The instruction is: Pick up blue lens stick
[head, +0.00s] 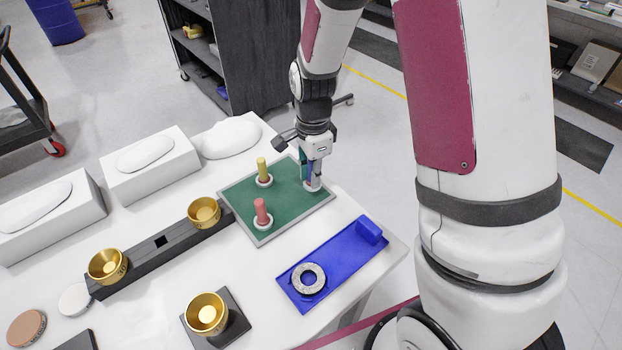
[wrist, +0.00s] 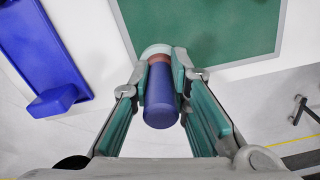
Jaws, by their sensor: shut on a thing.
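The blue lens stick (wrist: 161,98) is upright between the two green finger pads of my gripper (wrist: 160,85) in the wrist view. The pads are closed on its sides. In the head view my gripper (head: 309,165) points down at the right corner of the green tray (head: 285,206), and a bit of the blue stick (head: 310,171) shows between the fingers. Its lower end is at a white ring holder (head: 313,186) on the tray; I cannot tell whether it is lifted. A yellow stick (head: 262,167) and a red stick (head: 261,208) stand in white rings on the same tray.
A blue plate (head: 350,259) with a metal ring (head: 308,278) lies in front of the tray. Gold cups (head: 204,212) sit on a black bar (head: 160,250) at left, and another gold cup (head: 206,314) stands on a black base. White boxes (head: 150,165) stand at the back left.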

